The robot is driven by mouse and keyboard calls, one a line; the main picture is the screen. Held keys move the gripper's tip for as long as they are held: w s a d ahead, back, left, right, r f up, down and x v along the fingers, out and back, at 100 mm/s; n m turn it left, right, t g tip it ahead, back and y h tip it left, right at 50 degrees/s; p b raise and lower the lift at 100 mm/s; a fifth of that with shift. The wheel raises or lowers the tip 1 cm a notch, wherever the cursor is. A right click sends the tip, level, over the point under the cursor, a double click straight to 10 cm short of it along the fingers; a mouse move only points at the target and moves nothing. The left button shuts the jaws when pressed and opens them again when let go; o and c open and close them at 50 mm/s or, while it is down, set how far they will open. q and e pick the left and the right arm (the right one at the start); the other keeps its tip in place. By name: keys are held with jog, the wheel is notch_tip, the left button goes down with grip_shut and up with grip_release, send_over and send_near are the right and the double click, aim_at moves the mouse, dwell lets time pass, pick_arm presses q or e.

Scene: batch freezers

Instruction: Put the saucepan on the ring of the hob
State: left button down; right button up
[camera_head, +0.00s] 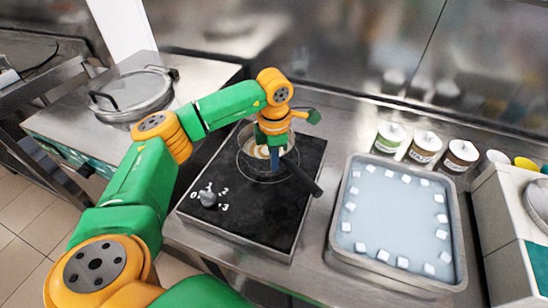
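The saucepan (247,136) is a small metal pan with a light inside and a black handle (304,178) pointing toward the lower right. It shows over the ring (241,166) of the black hob (246,211), a little toward the back of the circle. I cannot tell whether its base touches the hob. My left gripper (274,158) points down at the saucepan, by the inner end of the handle. It hides part of the pan, and its finger gap cannot be made out. My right gripper is not in view.
A numbered knob (208,198) sits at the hob's front left. A metal tray (335,228) with white cubes stands to the right. Several lidded tubs (424,149) line the back right. A lidded round vessel (134,92) is at the left.

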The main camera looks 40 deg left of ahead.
pick_arm(q)
jog(key=c, duration=1.1)
grip_release()
jog(key=shift+d, duration=0.1)
jog(key=shift+s, duration=0.15)
jog(key=shift+r, duration=0.1)
jog(key=r, duration=0.8)
jog(key=r+b, duration=0.1)
jog(key=r, duration=0.3)
jog(key=shift+s+d, duration=0.2)
jog(key=shift+s, duration=0.05)
